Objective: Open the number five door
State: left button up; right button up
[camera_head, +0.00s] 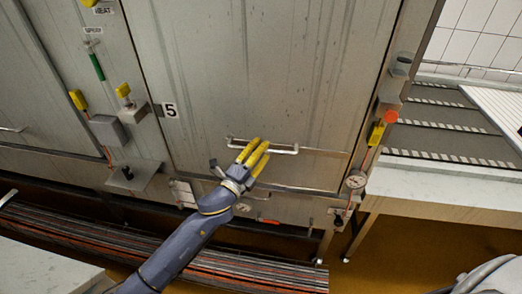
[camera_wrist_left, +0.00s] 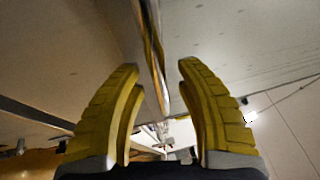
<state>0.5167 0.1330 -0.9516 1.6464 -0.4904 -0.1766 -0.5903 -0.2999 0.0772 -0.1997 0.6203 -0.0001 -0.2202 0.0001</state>
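The number five door (camera_head: 270,75) is a large grey metal panel and looks closed. Its number plate (camera_head: 171,110) shows a black 5 at the left of the door. A pale horizontal handle bar (camera_head: 285,151) runs across the lower part of the door. My left gripper (camera_head: 256,150), with yellow fingers, is at the handle bar and hides part of it. In the left wrist view, the fingers (camera_wrist_left: 160,70) are spread apart, with a long bar (camera_wrist_left: 150,45) passing between them. I see a gap on each side of it. My right gripper is not in view.
A gauge (camera_head: 356,181) and an orange knob (camera_head: 390,116) are right of the door. A pale counter (camera_head: 440,185) stands at the right. Striped slats (camera_head: 230,262) lie below the door.

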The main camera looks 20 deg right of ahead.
pick_arm(q)
jog(key=shift+c, duration=0.2)
grip_shut()
jog(key=shift+r, duration=0.1)
